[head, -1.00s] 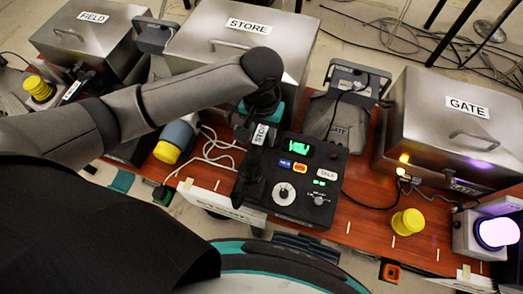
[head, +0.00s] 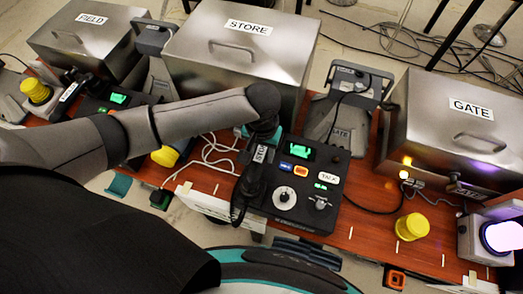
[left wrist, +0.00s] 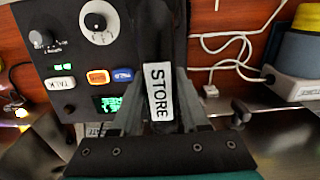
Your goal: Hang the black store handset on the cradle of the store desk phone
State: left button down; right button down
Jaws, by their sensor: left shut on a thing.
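The black store handset (head: 249,185), with a white STORE label, lies along the left edge of the black store desk phone (head: 300,185). My left gripper (head: 260,145) is shut on it; in the left wrist view the fingers (left wrist: 160,118) stand on both sides of the labelled handset (left wrist: 172,40). The desk phone (left wrist: 75,75) shows there too, with its dial, coloured buttons and green display. The cradle is hidden under the handset and gripper, so I cannot tell if the handset touches it. My right gripper is not in view.
The metal STORE box (head: 240,50) stands behind the phone and the GATE box (head: 450,125) to the right. A grey GATE unit (head: 335,120) is between them. A yellow cylinder (head: 412,227) stands at the front right. White cables (head: 215,150) lie left of the phone.

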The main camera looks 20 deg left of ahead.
aim_at(261, 151)
pick_arm(q)
jog(key=shift+c, duration=2)
grip_release()
jog(key=shift+r, duration=0.1)
notch_tip(261, 151, up, 12)
jog(key=p, duration=0.2)
jog(key=shift+p, duration=0.4)
